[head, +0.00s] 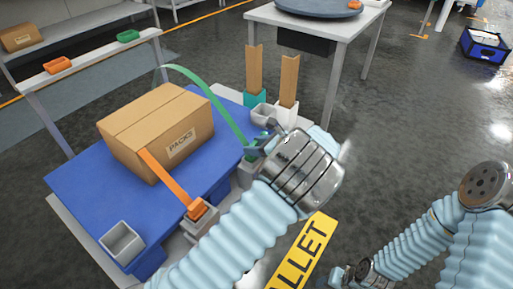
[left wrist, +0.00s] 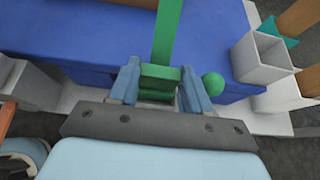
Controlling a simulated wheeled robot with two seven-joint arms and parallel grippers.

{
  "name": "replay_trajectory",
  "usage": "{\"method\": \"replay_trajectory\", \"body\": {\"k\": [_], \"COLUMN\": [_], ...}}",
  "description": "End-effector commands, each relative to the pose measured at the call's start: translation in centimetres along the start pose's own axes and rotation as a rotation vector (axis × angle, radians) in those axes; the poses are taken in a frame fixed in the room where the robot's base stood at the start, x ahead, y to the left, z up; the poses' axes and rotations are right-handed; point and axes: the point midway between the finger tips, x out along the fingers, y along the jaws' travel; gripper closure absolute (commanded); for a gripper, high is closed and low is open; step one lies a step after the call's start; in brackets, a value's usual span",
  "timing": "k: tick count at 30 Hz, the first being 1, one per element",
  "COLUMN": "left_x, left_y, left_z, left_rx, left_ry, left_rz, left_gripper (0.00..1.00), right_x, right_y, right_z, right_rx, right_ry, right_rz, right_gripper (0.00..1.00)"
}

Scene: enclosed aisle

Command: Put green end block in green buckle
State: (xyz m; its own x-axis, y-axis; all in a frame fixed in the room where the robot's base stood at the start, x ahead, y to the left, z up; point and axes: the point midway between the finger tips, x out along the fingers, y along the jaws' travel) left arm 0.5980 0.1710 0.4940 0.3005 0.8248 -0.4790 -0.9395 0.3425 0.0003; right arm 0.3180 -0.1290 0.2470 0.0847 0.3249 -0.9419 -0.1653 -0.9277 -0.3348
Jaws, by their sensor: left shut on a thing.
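The green end block (left wrist: 160,80) is at the end of the green strap (head: 205,82), which arches over the cardboard box. My left gripper (left wrist: 155,88) is shut on the block, with one finger on each side. In the head view the left gripper (head: 257,147) is at the right edge of the blue platform, above a grey holder (head: 248,172). A green ball (left wrist: 213,84) shows just right of the fingers; I cannot tell whether it belongs to the green buckle. The buckle is mostly hidden by the gripper. My right gripper (head: 341,276) is low at the bottom, small and unclear.
The box (head: 135,115) stands on the blue platform (head: 85,185). An orange strap (head: 165,180) runs to an orange block (head: 196,208) at a grey holder. A white table (head: 345,30) is behind.

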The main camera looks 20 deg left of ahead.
Motion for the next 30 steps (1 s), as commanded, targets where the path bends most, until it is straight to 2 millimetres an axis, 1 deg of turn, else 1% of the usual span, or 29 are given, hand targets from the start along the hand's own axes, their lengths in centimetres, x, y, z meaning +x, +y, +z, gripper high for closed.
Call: {"method": "replay_trajectory", "body": {"k": [1, 8, 12, 13, 17, 18, 26, 28, 30], "left_x": [0.3, 0.3, 0.5, 0.4, 0.4, 0.4, 0.3, 0.1, -0.9], "left_y": [0.0, 0.0, 0.0, 0.0, 0.0, 0.0, 0.0, 0.0, 0.0], "left_z": [-0.4, -0.4, -0.8, -0.8, -0.7, -0.7, -0.6, -0.3, -0.3], "left_rx": [0.001, -0.001, -0.001, -0.001, -0.001, -0.001, -0.001, -0.001, -0.001], "left_ry": [-0.001, 0.0, -0.001, -0.001, 0.0, 0.0, 0.0, 0.0, 0.001], "left_rz": [0.001, 0.001, 0.001, 0.001, 0.001, 0.001, 0.0, 0.0, -0.002], "left_gripper": [0.83, 0.83, 0.83, 0.49, 0.29, 0.26, 0.26, 0.26, 0.26], "right_x": [0.1, 0.0, 0.1, 0.1, 0.1, 0.1, 0.1, 0.0, -0.1], "right_y": [0.1, 0.1, 0.1, 0.1, 0.1, 0.1, 0.1, 0.0, 0.0], "right_z": [0.0, 0.0, 0.0, 0.0, 0.0, 0.0, 0.0, 0.0, 0.0], "right_rx": [0.0, 0.0, 0.001, 0.001, 0.001, 0.001, 0.001, 0.0, 0.0], "right_ry": [0.001, 0.001, 0.001, 0.001, 0.001, 0.001, 0.001, 0.001, 0.0], "right_rz": [0.0, 0.0, 0.001, 0.001, 0.001, 0.001, 0.001, 0.0, 0.0], "right_gripper": [0.57, 0.57, 0.57, 0.57, 0.57, 0.57, 0.57, 0.57, 0.57]}}
